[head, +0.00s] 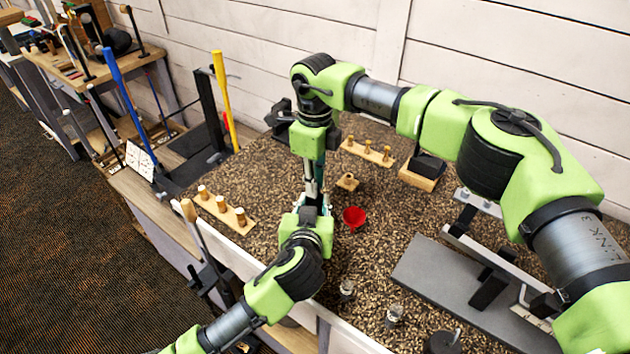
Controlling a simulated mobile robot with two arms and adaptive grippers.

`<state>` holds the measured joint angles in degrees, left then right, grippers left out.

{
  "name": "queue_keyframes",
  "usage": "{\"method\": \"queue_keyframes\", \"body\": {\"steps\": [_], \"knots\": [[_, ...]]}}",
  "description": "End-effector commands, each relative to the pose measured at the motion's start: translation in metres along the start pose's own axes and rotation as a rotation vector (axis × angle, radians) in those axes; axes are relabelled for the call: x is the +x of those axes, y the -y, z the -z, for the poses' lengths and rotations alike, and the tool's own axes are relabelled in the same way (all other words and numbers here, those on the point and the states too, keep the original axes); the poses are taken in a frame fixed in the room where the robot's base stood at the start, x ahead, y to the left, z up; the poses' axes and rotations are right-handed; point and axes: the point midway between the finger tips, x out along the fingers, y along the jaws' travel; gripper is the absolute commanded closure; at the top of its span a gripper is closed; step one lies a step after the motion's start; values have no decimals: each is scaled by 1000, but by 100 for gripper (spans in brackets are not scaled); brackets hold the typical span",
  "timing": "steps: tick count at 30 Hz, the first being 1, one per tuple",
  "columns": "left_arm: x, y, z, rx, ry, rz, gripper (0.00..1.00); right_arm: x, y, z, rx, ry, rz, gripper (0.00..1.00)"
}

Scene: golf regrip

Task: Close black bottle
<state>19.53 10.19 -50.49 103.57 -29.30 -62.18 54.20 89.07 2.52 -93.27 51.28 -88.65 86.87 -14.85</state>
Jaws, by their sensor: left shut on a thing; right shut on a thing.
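My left gripper (312,208) reaches in from the lower left over the table. It is shut on a narrow dark thing, mostly hidden between its fingers, that may be the black bottle. My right gripper (313,182) points down from above, with its fingertips just above the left gripper's. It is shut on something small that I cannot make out. The two grippers are nearly in line, and I cannot tell whether the held things touch. No cap is clearly visible.
A red funnel (354,217) stands close to the right. Small glass jars (394,316) and a dark round object (441,343) stand near the front edge. Wooden peg racks (226,213) and (368,152) flank the grippers. A grey slab (450,285) lies right.

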Motion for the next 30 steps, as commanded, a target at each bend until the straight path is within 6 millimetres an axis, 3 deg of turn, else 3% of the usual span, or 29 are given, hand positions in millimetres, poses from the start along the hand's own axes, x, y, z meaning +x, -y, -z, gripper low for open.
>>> {"method": "queue_keyframes", "body": {"steps": [9,13,14,16,26,30], "knots": [[0,0,0,0,0,0,100,0,0,-1,578,1,-1,100],[0,0,0,0,0,0,100,0,0,-1,564,1,-1,100],[0,0,0,0,0,0,100,0,0,-1,564,1,-1,82],[0,0,0,0,0,0,100,0,0,-1,563,1,-1,64],[0,0,0,0,0,0,100,0,0,-1,562,1,0,64],[0,0,0,0,0,0,100,-11,1,-1,562,3,1,64]]}}
